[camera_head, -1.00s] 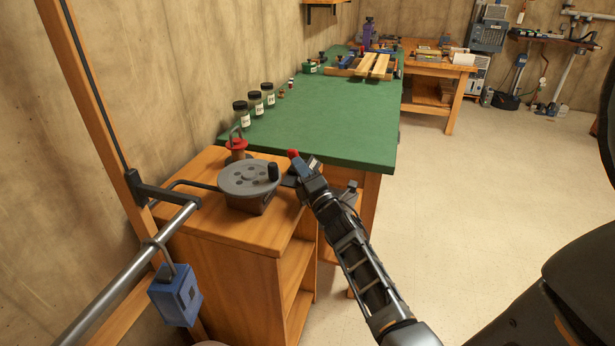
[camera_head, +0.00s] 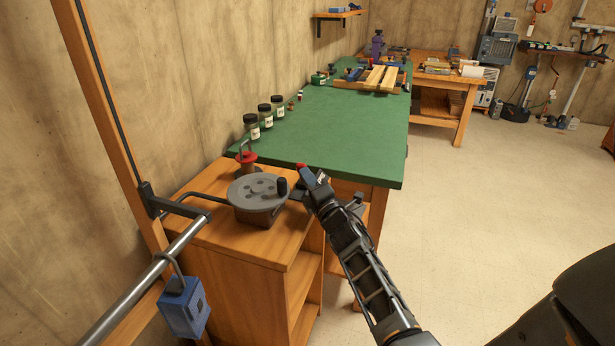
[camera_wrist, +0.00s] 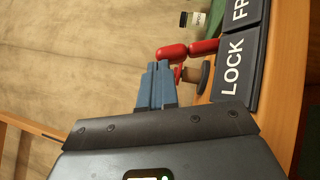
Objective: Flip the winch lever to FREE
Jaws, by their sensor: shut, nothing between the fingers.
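A red lever (camera_wrist: 188,50) shows in the wrist view, lying across the picture beside the dark LOCK plate (camera_wrist: 233,65). A second plate starting with "FR" (camera_wrist: 243,10) sits just above LOCK. In the head view a red tip (camera_head: 301,168) shows at my gripper, by the cabinet's far right corner. My gripper (camera_wrist: 157,72) is shut and empty. Its blue-grey fingertips are close to the lever's left end; I cannot tell whether they touch it. In the head view my gripper (camera_head: 312,180) is right of the grey wheel with a black crank knob (camera_head: 257,191).
The wooden cabinet (camera_head: 282,260) carries the wheel and a red-topped spool (camera_head: 246,158). A green bench (camera_head: 335,135) with several jars stands behind. The floor at right is clear.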

